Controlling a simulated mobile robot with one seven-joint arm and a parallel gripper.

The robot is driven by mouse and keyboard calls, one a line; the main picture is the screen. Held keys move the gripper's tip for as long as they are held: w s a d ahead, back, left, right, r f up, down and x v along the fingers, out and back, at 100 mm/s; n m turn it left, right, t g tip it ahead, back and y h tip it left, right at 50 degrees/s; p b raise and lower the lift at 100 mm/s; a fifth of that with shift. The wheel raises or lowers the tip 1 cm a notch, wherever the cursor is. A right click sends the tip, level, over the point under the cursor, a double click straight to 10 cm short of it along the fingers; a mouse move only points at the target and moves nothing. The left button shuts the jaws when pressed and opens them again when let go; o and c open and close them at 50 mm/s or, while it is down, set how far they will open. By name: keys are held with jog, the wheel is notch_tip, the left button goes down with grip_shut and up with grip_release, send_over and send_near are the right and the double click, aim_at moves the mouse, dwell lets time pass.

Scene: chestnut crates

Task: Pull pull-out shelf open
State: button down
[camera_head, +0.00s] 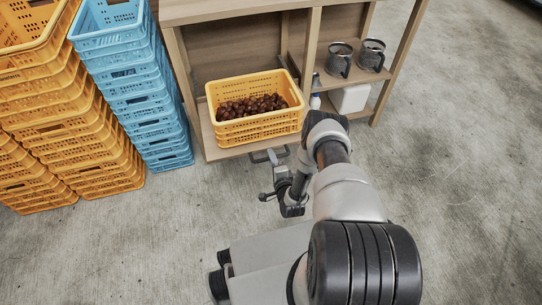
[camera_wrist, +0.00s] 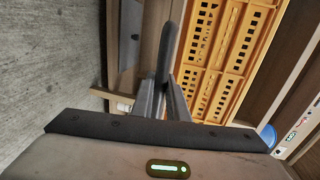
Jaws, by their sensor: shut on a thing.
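The pull-out shelf (camera_head: 228,151) is a light wooden board low in the left bay of the wooden cabinet. It bears a yellow crate (camera_head: 262,132) of chestnuts (camera_head: 250,107). A dark bar handle (camera_head: 262,157) is on the shelf's front edge; it runs lengthwise in the wrist view (camera_wrist: 173,42). My gripper (camera_head: 279,168) is at this handle, low in front of the shelf. In the wrist view its fingers (camera_wrist: 165,95) are closed around the bar. How far out the shelf stands is hard to tell.
Blue crates (camera_head: 150,115) and yellow crates (camera_head: 85,140) are stacked left of the cabinet (camera_head: 310,45). The right bay holds two metal mugs (camera_head: 339,60), with a white container (camera_head: 350,98) below. The concrete floor in front and to the right is clear.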

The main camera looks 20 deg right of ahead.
jog(key=shift+s, duration=0.35)
jog(key=c, duration=1.7)
grip_release()
jog(key=shift+c, duration=0.2)
